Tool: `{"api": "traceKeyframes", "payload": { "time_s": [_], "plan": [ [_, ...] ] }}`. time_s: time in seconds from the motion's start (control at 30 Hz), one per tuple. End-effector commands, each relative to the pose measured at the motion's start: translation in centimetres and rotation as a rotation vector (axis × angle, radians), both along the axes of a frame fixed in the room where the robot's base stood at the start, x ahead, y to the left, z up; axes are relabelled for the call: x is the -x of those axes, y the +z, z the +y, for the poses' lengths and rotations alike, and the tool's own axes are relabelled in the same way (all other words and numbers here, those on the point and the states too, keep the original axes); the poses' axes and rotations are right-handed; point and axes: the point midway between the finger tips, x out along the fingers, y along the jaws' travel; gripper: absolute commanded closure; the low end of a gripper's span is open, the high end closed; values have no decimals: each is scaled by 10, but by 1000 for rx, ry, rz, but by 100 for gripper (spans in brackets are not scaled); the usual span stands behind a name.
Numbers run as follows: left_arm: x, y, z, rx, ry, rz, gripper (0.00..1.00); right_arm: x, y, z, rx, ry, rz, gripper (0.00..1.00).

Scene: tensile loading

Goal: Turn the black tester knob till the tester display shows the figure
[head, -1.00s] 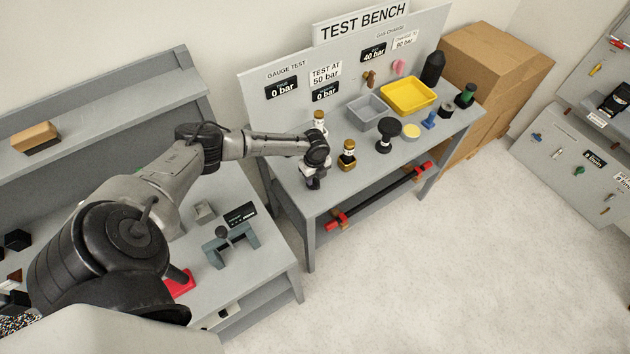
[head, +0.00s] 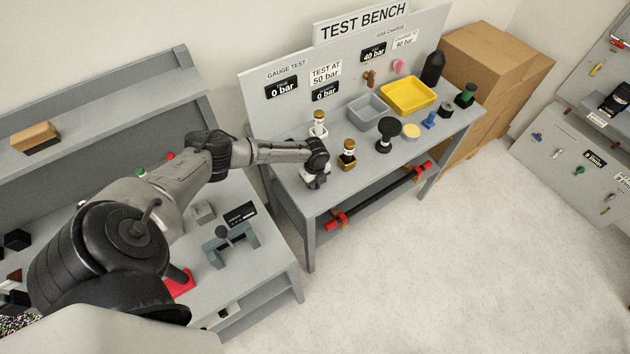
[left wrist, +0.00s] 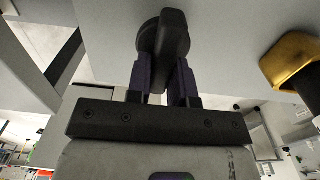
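The black tester knob (left wrist: 172,38), a round disc with a raised bar grip, is between the two dark fingers of my left gripper (left wrist: 163,75) in the left wrist view. The fingers lie close against both sides of the bar and look shut on it. In the head view my left gripper (head: 314,180) is at the left front of the test bench and hides the knob. Two black displays, the tester display on the left (head: 282,88) and one under the "TEST AT 50 bar" sign (head: 325,92), both read 0 bar. My right gripper is not in view.
A brass-based gauge (head: 347,156) stands just right of my left gripper, and another (head: 319,124) stands behind it. A grey tray (head: 368,112), a yellow tray (head: 408,97) and a black round-topped stand (head: 388,134) are further right.

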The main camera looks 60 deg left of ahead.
Motion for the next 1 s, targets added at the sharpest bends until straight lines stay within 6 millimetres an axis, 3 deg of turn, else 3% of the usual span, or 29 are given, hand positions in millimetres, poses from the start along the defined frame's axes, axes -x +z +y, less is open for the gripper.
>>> {"api": "traceKeyframes", "payload": {
  "time_s": [0.2, 0.57, 1.0],
  "plan": [
    [0, 0, 0, 0, 0, 0, 100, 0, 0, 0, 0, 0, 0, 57],
    [-1, 0, 0, 1, 57, 0, 100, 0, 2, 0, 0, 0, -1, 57],
    [-6, 1, 1, 3, 422, 0, 100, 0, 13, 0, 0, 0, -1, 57]
  ]
}}
